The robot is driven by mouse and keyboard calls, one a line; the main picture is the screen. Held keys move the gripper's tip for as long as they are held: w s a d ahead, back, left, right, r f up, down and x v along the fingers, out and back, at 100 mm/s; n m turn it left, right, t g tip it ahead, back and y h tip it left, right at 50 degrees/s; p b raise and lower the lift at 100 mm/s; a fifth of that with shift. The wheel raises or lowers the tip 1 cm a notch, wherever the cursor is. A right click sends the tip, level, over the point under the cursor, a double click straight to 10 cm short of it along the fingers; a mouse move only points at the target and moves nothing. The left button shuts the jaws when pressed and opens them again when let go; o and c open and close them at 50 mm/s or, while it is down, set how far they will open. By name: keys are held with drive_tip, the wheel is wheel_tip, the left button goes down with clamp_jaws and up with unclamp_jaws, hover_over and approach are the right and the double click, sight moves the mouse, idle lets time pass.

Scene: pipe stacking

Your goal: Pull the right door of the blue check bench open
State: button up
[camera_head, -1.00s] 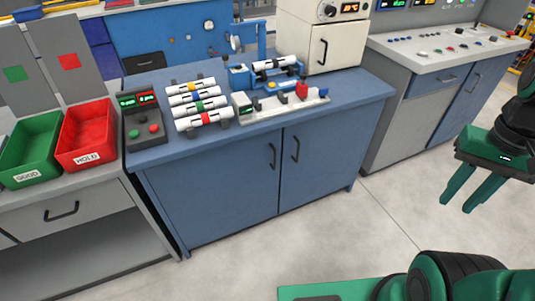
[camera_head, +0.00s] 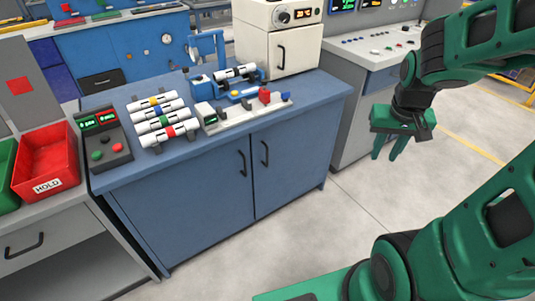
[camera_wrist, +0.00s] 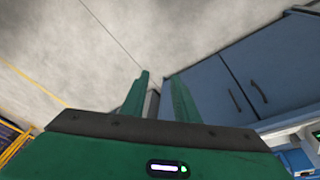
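The blue check bench (camera_head: 133,182) has two closed doors under its top. Its right door (camera_head: 290,172) carries a dark upright handle (camera_head: 265,153) near the middle seam. The left door (camera_head: 185,205) has a matching handle (camera_head: 242,163). My gripper (camera_head: 385,156) is to the right of the bench, apart from it, with its fingers pointing down. In the wrist view my gripper (camera_wrist: 160,92) is open and empty, its two green fingers spread. Blue doors with dark handles show at the right of that view (camera_wrist: 232,82), tilted.
On the bench top are several white pipes with coloured bands (camera_head: 163,120), a fixture (camera_head: 240,110), a button box (camera_head: 103,138) and a cream oven (camera_head: 285,45). A red HOLD bin (camera_head: 45,160) stands at left. The grey floor (camera_head: 330,235) in front of the doors is clear.

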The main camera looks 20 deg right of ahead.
drive_tip(key=w+f+n+t, duration=0.1)
drive_tip(key=w+f+t, duration=0.15)
drive_tip(key=w, duration=0.45)
drive_tip(key=w+f+n+t+h, duration=0.1)
drive_tip(key=w+f, duration=0.3)
drive_tip(key=w, duration=0.3)
drive_tip(key=w+f+n+t, duration=0.1)
drive_tip(key=w+f+t, duration=0.15)
drive_tip(key=w, duration=0.55)
drive_tip(key=w+a+f+n+t+y, duration=0.1)
drive_tip(key=w+a+f+n+t, duration=0.15)
drive_tip(key=w+a+f, duration=0.6)
drive_tip(key=s+a+f+n+t+y, duration=0.1)
drive_tip(key=s+a+f+t+y, duration=0.25)
drive_tip(key=a+f+t, duration=0.6)
drive_tip(key=w+a, duration=0.1)
drive_tip(key=w, duration=0.2)
drive_tip(key=w+a+f+g, duration=0.1)
drive_tip(key=w, duration=0.3)
drive_tip(key=w+a+f+g, duration=0.1)
drive_tip(key=w, duration=0.2)
drive_tip(key=shift+w+y, duration=0.25)
drive_tip(key=shift+w, duration=0.15)
clamp_jaws()
drive_tip(key=shift+d, duration=0.1)
